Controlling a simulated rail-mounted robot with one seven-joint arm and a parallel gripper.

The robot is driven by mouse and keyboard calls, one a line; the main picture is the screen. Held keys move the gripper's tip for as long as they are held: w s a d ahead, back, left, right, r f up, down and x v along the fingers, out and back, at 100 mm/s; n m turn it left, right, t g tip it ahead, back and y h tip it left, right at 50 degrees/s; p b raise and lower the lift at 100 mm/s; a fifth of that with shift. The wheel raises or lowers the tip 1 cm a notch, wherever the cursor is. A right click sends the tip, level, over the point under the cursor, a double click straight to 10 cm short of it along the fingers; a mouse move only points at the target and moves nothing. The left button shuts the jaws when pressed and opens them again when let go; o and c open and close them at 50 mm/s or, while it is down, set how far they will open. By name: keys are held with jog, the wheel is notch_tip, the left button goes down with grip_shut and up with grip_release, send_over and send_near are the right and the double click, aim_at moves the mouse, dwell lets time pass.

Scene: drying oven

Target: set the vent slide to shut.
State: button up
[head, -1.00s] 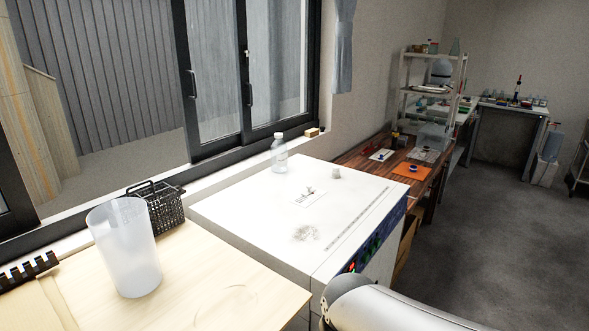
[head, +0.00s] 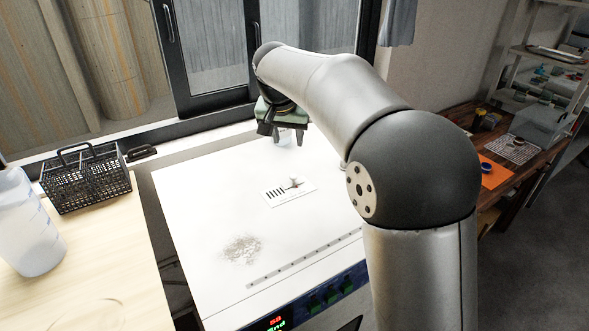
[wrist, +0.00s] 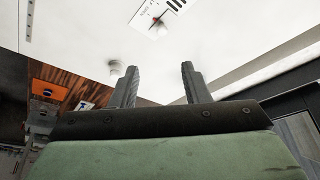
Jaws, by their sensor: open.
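The vent slide (head: 294,183) is a small pale knob on a white plate (head: 279,194) with dark bars, set in the top of the white drying oven (head: 195,205). The knob stands near the plate's right part, beside a dark slot. In the wrist view the plate (wrist: 174,7) shows at the top edge, beyond my fingertips; small print and a red mark are on it. My gripper (head: 288,139) is open and empty, pointing down above the back of the oven top, behind the plate and apart from it. Its two spread fingers also show in the wrist view (wrist: 159,69).
A black wire basket (head: 87,178) and a translucent beaker (head: 25,225) stand left.

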aim_at(293, 176)
jog(key=p+x, duration=0.1)
jog(key=x, duration=1.6)
jog(key=shift+w+a+p, duration=0.1)
jog(key=shift+a+p, duration=0.15)
jog(key=shift+p, duration=0.15)
grip_shut()
